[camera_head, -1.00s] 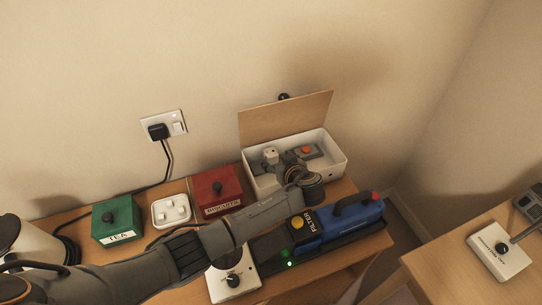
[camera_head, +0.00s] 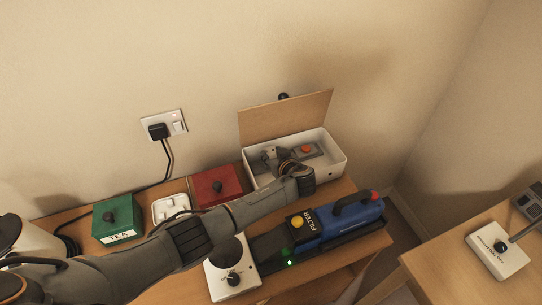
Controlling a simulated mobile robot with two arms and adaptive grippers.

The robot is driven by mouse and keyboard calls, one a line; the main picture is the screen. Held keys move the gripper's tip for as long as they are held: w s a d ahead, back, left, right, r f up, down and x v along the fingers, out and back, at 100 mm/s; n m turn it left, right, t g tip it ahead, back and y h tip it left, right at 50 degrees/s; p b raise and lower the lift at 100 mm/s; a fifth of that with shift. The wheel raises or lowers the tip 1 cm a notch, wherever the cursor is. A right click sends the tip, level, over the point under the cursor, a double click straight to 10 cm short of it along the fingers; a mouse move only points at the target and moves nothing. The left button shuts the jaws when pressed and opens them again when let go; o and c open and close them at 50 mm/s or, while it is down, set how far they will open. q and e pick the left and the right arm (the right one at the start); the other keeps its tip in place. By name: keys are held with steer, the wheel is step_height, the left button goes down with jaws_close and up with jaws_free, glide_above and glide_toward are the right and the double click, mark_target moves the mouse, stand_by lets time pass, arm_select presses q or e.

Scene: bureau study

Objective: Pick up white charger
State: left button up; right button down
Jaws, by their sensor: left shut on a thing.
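An open white box (camera_head: 333,168) stands on the wooden desk against the wall, its wooden lid (camera_head: 287,117) raised behind it. My left gripper (camera_head: 276,157) reaches into the box and is shut on the white charger (camera_head: 268,153), at the left part of the box. The charger is small in the picture and mostly covered by the gripper. A grey thing with an orange button (camera_head: 306,149) lies in the box to the right of my gripper. My right gripper is not in view.
A red tin (camera_head: 214,185), a white tray (camera_head: 170,208) and a green tea tin (camera_head: 117,218) stand left of the box. A blue filter device (camera_head: 340,222) and a white knob box (camera_head: 232,280) are in front. A wall socket (camera_head: 165,125) holds a black plug.

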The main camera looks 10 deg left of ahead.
arm_select(q)
steer(key=shift+r, duration=0.1)
steer(key=shift+r+b, duration=0.3)
steer(key=shift+r, duration=0.25)
steer(key=s+d+r+b, duration=0.3)
steer(key=s+d+r, duration=0.2)
steer(key=s+r, duration=0.6)
steer(key=shift+s+r, duration=0.4)
steer(key=shift+s, duration=0.65)
